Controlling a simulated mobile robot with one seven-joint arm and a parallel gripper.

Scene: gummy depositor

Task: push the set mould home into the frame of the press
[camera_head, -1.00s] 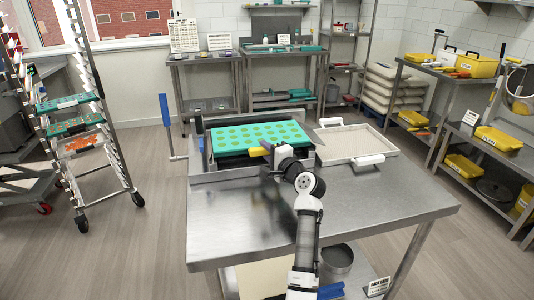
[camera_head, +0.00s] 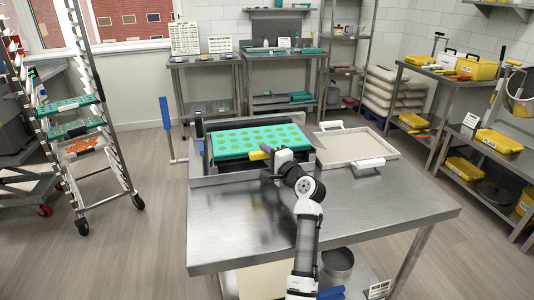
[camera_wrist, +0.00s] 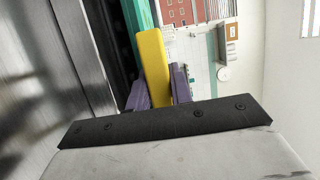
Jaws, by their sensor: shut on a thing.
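The mould (camera_head: 232,147) is a teal sheet with rows of yellow-green dots. It lies in the grey metal frame of the press (camera_head: 205,181) on the near table, with a dark gap showing under its front edge. My gripper (camera_head: 268,154) is at the mould's front edge, right of the middle. In the wrist view its purple fingers (camera_wrist: 161,92) are shut on a yellow bar (camera_wrist: 152,62), with a teal edge (camera_wrist: 138,28) beside it. I cannot tell whether the bar is part of the mould. My wrist hides part of the front edge.
A pale tray (camera_head: 352,146) with white handles stands on the table (camera_head: 400,197) right of the press. The table's front is clear. A rack (camera_head: 92,110) with teal moulds stands at the left. Shelves with yellow boxes (camera_head: 498,140) stand at the right.

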